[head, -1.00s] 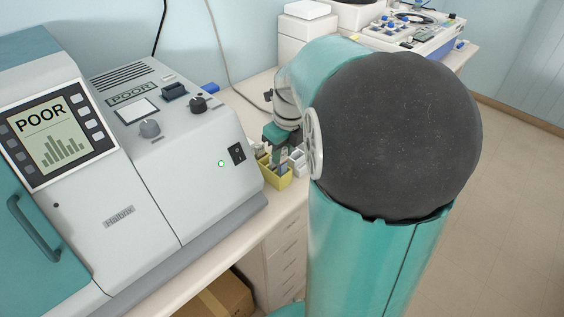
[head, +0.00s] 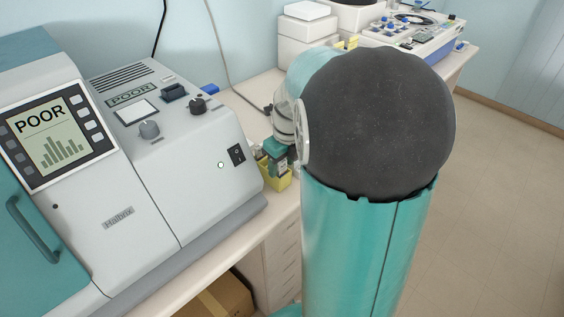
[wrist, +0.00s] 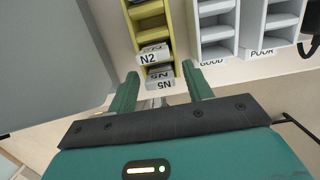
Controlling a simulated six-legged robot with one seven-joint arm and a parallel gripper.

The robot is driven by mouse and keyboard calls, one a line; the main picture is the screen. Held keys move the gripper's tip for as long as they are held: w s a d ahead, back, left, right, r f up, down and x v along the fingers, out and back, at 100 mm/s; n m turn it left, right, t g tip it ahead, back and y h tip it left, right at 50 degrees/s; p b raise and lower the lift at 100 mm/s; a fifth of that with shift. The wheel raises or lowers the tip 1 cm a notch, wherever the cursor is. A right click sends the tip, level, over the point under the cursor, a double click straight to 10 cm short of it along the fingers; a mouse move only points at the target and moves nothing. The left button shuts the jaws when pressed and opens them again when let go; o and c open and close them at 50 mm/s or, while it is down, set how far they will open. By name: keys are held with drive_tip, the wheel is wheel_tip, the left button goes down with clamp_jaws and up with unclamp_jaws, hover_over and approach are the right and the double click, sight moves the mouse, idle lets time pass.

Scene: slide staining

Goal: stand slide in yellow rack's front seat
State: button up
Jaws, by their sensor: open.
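The yellow rack (wrist: 169,22) is at the top of the wrist view, and part of it shows below my wrist in the head view (head: 277,178). A slide labelled N2 (wrist: 153,55) sits in the rack. Another slide (wrist: 160,80), its label upside down and seeming to read N5, is at the rack's near end. I cannot tell if it is fully in the front seat. My gripper (wrist: 161,80) is open, with one green finger on each side of that slide's label. I see a gap beside each finger. In the head view my arm hides most of the gripper.
Two white racks, labelled GOOD (wrist: 214,45) and POOR (wrist: 265,40), stand right of the yellow rack. A large grey machine (head: 150,160) with a screen reading POOR stands left on the bench. The bench edge is close to the racks.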

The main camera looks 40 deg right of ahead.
drive_tip(key=shift+r, duration=0.15)
wheel_tip(320, 180, up, 11)
drive_tip(key=s, duration=0.2)
drive_tip(key=s+a+n+t, duration=0.1)
drive_tip(key=s+a+n, duration=0.2)
drive_tip(key=a+n, duration=0.3)
drive_tip(key=s+a+n+t, duration=0.1)
drive_tip(key=s+a+n, duration=0.3)
drive_tip(key=n, duration=1.3)
drive_tip(key=s+a+n+t, duration=0.1)
drive_tip(key=s+a+n, duration=0.3)
drive_tip(key=a+n, duration=0.6)
drive_tip(key=shift+s+a+r+n+t, duration=0.25)
drive_tip(key=shift+n+t, duration=0.15)
drive_tip(key=shift+n, duration=0.3)
drive_tip(key=shift+d, duration=0.1)
